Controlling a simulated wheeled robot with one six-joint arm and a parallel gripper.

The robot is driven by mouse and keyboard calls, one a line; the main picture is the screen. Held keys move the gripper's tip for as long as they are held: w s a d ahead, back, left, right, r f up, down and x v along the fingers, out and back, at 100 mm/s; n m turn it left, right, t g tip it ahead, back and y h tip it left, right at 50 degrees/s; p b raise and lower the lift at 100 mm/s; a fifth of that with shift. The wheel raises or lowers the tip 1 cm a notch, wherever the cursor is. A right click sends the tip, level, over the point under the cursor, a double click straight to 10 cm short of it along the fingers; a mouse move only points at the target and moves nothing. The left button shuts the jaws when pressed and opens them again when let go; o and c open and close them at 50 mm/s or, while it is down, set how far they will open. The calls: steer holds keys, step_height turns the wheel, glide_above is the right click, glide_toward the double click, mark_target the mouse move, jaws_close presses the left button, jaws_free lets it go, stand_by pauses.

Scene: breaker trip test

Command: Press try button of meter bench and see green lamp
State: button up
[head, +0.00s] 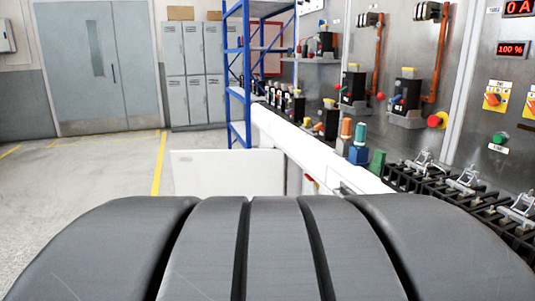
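A metal panel (480,60) fills the right side of the head view above a long white bench (272,128). A green round button or lamp (500,138) sits low on the panel at the far right, with a small label under it. I cannot tell which it is or whether it is lit. A red knob on a yellow base (437,119) is to its left. Red displays at the top right read "0 A" (520,8) and "100 %" (512,49). I cannot make out which control is the try button. My gripper is not in view.
Orange-yellow rotary switches (495,97) sit below the displays. A blue rack (237,75) and grey lockers (194,75) are behind. The floor at left (75,205) is clear.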

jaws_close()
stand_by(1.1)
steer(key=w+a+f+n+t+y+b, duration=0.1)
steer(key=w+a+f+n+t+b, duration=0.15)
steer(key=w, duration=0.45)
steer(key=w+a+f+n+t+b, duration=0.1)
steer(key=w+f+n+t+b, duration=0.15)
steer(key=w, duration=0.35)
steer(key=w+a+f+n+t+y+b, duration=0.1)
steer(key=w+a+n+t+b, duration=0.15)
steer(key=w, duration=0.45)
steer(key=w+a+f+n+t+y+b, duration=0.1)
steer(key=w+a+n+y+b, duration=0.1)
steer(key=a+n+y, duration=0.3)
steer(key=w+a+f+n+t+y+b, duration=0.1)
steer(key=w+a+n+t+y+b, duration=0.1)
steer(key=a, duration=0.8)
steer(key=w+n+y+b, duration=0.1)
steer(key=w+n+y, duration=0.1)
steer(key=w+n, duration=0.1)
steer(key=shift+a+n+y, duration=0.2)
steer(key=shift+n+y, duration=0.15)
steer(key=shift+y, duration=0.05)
